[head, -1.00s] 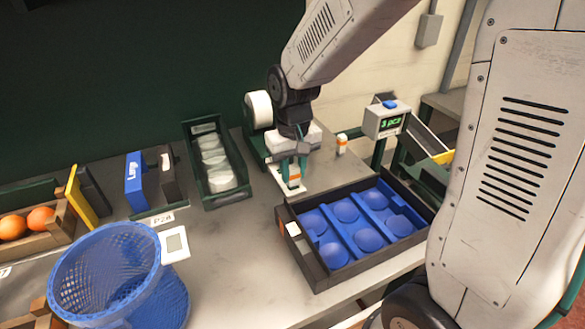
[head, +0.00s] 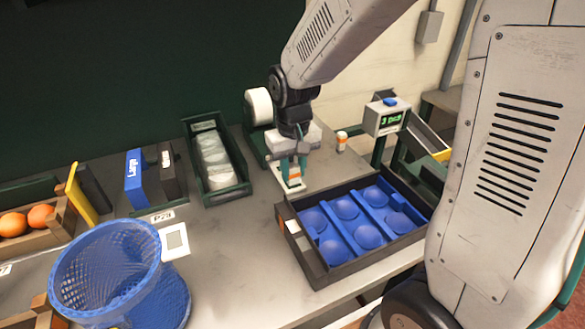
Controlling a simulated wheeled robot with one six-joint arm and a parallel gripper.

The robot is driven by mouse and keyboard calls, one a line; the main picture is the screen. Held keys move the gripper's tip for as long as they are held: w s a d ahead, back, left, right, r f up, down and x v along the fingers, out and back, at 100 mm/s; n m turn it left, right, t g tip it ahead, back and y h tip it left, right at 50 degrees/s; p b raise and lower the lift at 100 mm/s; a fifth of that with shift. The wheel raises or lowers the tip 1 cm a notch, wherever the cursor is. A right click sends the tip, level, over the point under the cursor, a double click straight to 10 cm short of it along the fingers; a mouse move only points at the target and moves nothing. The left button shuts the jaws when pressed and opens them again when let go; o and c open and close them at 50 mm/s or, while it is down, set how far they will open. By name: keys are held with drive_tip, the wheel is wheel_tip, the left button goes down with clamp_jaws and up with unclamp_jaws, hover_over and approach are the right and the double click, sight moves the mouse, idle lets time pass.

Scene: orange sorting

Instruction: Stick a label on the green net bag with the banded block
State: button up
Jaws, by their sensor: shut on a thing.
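My gripper (head: 292,168) points down over the front of the label dispenser, its teal fingers shut on the small banded block (head: 294,178), which is white with an orange band. The block is at the dispenser's pale front plate (head: 281,181); whether it touches the plate, I cannot tell. The white label roll (head: 259,105) sits on the dispenser's dark green body behind my gripper. I cannot make out a green net bag in this view.
A black tray (head: 318,276) with blue round pockets lies right in front of my gripper. A similar orange-banded white piece (head: 341,142) stands behind it, near the scale display (head: 386,121). A green bin (head: 232,190) of clear packs and a blue mesh basket (head: 110,268) stand left.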

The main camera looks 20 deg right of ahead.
drive_tip(key=shift+s, duration=0.1)
idle(0.3)
drive_tip(key=shift+r, duration=3.45)
